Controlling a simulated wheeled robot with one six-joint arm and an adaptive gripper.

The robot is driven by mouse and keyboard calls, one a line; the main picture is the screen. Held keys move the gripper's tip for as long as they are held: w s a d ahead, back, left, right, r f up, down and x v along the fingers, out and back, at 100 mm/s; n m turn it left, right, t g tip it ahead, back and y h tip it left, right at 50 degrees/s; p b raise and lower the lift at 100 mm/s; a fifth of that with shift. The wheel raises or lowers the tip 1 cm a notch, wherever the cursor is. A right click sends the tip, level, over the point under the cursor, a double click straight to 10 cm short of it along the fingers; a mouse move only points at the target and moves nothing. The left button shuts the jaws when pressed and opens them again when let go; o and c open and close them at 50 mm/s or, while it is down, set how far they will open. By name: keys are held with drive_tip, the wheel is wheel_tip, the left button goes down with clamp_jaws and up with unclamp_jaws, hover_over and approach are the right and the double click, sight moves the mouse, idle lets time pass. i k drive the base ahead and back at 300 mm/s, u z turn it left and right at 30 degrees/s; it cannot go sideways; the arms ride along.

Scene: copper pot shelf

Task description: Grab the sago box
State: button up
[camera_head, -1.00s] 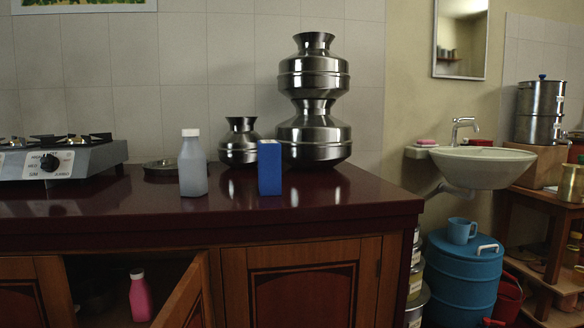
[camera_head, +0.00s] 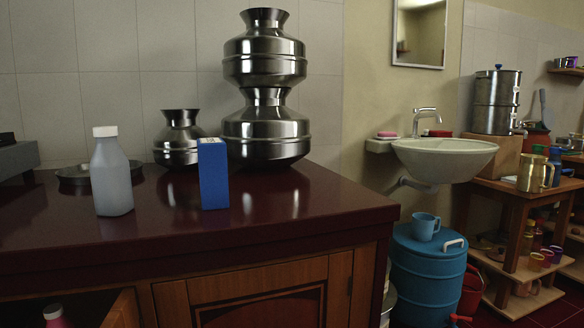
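A blue upright box (camera_head: 213,175) with a pale top stands on the dark red counter (camera_head: 290,215). It is the only box that I see on the counter, and no lettering on it is readable, so I cannot tell whether it is the sago box. A whitish bottle (camera_head: 111,175) with a white cap stands to its left, apart from it. My gripper is not in view.
Stacked steel pots (camera_head: 265,90) and a smaller pot (camera_head: 179,137) stand close behind the box. A shallow dish (camera_head: 75,175) lies behind the bottle. A sink (camera_head: 444,160), a blue drum (camera_head: 428,275) and a wooden shelf (camera_head: 510,225) are to the right. The counter's front is clear.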

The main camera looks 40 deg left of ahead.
sight(212, 152)
drive_tip(key=z, duration=0.1)
drive_tip(key=i, duration=1.35)
drive_tip(key=u, duration=3.1)
